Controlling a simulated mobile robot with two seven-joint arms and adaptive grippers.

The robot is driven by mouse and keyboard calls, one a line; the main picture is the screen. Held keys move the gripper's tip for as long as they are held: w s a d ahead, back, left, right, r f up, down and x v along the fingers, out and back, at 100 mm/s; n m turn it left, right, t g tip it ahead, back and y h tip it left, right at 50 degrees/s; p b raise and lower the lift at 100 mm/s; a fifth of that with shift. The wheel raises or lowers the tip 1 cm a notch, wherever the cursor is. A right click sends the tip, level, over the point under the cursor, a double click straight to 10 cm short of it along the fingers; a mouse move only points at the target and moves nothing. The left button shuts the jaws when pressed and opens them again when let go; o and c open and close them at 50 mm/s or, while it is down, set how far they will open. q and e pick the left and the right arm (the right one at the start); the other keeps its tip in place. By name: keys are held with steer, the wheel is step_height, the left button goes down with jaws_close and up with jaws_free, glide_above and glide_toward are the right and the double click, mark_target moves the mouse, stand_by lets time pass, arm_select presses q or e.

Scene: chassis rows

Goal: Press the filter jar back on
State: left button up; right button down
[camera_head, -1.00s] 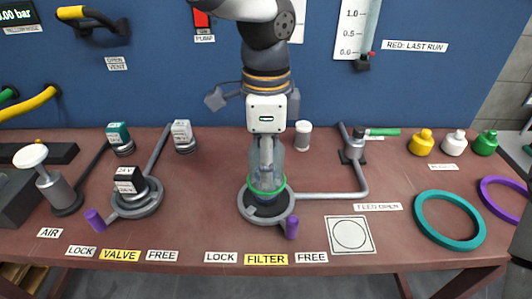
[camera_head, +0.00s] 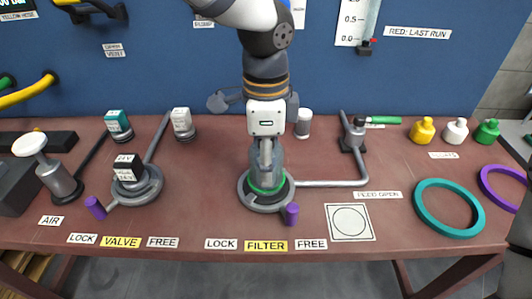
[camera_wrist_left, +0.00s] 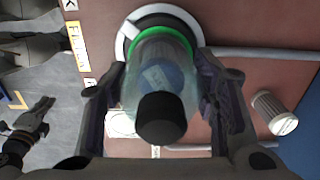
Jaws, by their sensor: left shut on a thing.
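The clear filter jar (camera_head: 255,160) with a green ring (camera_head: 266,190) is upright at the filter seat (camera_head: 252,203), a grey ring with a purple lever (camera_head: 290,213) toward the FREE side. My left gripper (camera_head: 266,165) is shut around the jar from above. In the left wrist view the jar (camera_wrist_left: 172,75) sits between the fingers, its dark end (camera_wrist_left: 161,118) toward the camera and its green ring at the seat (camera_wrist_left: 122,45). Whether it is fully seated cannot be told. My right gripper (camera_wrist_left: 42,117) shows in the left wrist view, away from the jar, its opening unclear.
The valve station (camera_head: 140,195) with its own purple lever stands left. A feed valve with a green handle (camera_head: 383,120) and a white cartridge (camera_head: 303,125) stand behind to the right. A marked square pad (camera_head: 350,222) and teal ring (camera_head: 425,222) lie right.

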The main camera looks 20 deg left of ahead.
arm_select(q)
steer(key=shift+f, duration=0.2)
steer(key=o, duration=1.3)
steer(key=shift+c, duration=0.2)
step_height(320, 180, up, 12)
steer(key=shift+r, duration=0.1)
